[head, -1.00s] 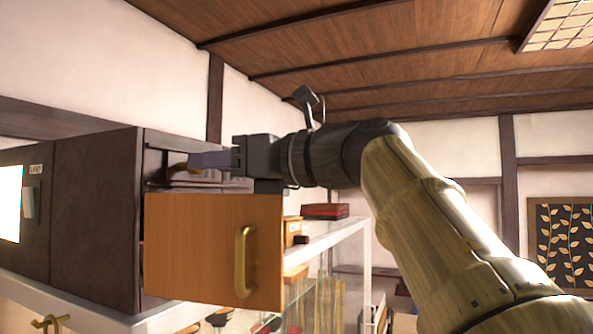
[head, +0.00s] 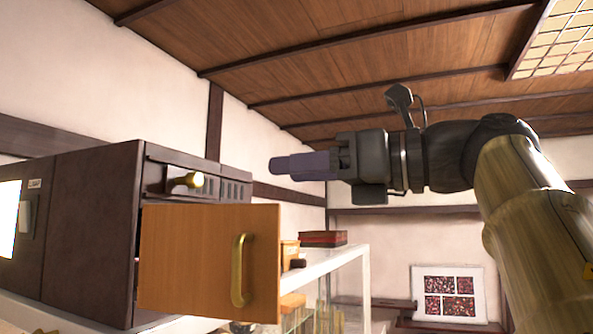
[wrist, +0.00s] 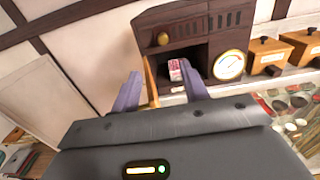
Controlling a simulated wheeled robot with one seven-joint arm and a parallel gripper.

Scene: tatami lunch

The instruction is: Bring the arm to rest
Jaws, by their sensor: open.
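My gripper (head: 276,166) is in the air in the head view, to the right of a dark brown cabinet (head: 85,230) and above its open door. Its purple fingers point left toward the cabinet and look empty. In the wrist view my gripper (wrist: 158,74) shows its two fingers spread apart, with nothing held between them. Beyond them is the cabinet front with an open compartment (wrist: 195,55). A small red and white carton (wrist: 176,70) stands inside it.
The wooden door (head: 195,260) with a brass handle (head: 239,270) stands open. A brass knob (head: 193,180) sits above it. A round gauge (wrist: 228,65) and wooden boxes (wrist: 268,55) are to the right in the wrist view. The air around the gripper is clear.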

